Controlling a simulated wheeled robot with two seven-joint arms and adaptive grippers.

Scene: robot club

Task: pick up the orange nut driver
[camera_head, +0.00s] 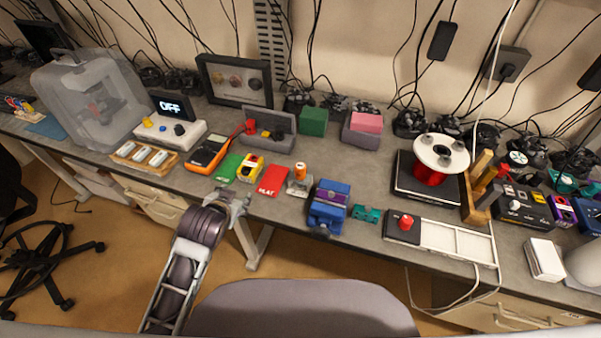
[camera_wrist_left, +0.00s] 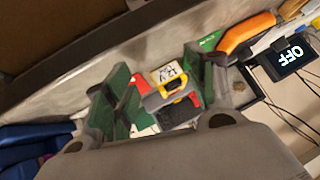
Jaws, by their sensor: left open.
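A short orange handle (camera_head: 300,170) stands upright on a small grey holder (camera_head: 297,187) near the front edge of the bench; it looks like the nut driver, but it is too small to be sure. My left gripper (camera_head: 235,195) is at the front edge of the bench, left of the orange handle and apart from it. It is open and empty. In the left wrist view its two green-padded fingers (camera_wrist_left: 157,70) are spread, with a yellow-and-black device (camera_wrist_left: 172,88) showing beyond them. I cannot make out the orange handle there. My right gripper is not in view.
A red card (camera_head: 272,180) and the yellow device (camera_head: 250,169) lie left of the handle. A blue vise (camera_head: 329,205) stands close on its right. An orange multimeter (camera_head: 208,152) is farther left. A chair back (camera_head: 300,308) is in front of the bench.

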